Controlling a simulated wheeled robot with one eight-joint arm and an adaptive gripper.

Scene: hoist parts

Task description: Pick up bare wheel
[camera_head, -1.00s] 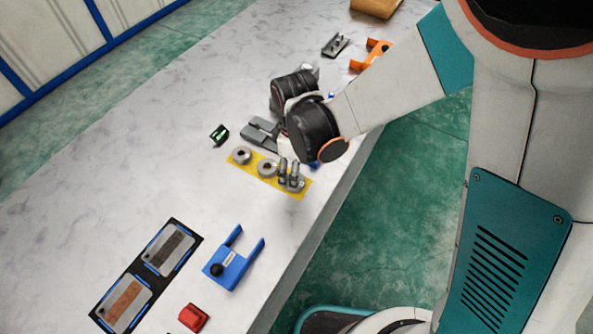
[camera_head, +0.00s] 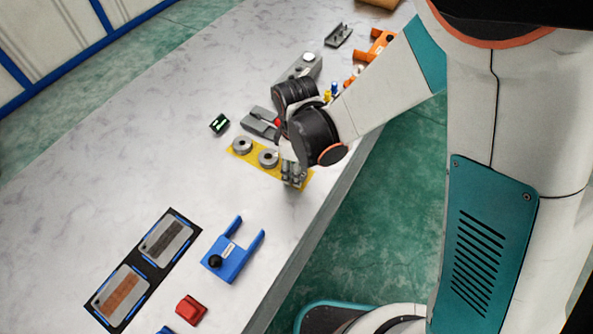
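A yellow mat (camera_head: 255,164) lies near the table's right edge. Two grey round wheels with centre holes sit on it: one at its left end (camera_head: 242,145) and one in its middle (camera_head: 268,158). My gripper (camera_head: 293,182) points down at the mat's right end. Grey metal shows around its fingertips, where a third wheel is mostly hidden by the fingers. I cannot tell whether the fingers are closed on it or which wheel is the bare one.
A grey metal part (camera_head: 260,122) and a small black-green device (camera_head: 219,124) lie behind the mat. A blue bracket (camera_head: 232,261), a red block (camera_head: 190,309) and a black tray (camera_head: 172,217) with two plates are in front. Orange brackets (camera_head: 381,44) stand at the back.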

